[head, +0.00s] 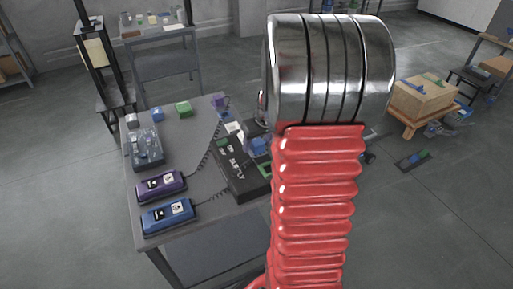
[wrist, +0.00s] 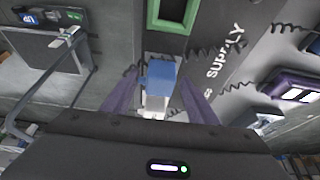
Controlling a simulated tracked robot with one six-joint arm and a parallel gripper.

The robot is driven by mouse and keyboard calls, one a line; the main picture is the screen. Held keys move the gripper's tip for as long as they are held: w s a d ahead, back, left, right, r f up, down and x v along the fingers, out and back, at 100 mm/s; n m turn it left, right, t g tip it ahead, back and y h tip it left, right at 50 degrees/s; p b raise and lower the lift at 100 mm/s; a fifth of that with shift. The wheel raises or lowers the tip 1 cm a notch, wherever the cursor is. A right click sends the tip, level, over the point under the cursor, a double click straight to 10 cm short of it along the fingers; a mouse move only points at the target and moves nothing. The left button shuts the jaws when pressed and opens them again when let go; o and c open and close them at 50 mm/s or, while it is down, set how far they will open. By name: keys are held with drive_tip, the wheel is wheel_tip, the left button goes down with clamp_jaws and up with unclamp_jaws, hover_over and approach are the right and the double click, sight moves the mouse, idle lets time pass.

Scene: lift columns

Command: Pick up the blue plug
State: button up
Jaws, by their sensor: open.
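The blue plug (wrist: 160,76) shows in the wrist view as a blue block with a pale lower part, between the two fingers of my gripper (wrist: 158,80). The fingers are spread, with a visible gap on each side of the plug. My red arm hides most of my gripper in the head view.
The grey table (head: 205,215) also holds a purple handset (head: 160,186), a blue handset (head: 167,214) with coiled cords, a clear-topped case (head: 146,150), a green block (head: 183,109) and a small blue block (head: 158,114). A green-framed opening (wrist: 187,27) lies beyond the plug.

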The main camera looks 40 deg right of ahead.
sight(257, 141)
drive_tip(key=c, duration=1.1)
drive_tip(key=shift+r, duration=0.1)
wheel_tip(257, 141, up, 10)
drive_tip(key=shift+f, duration=0.1)
idle(0.7)
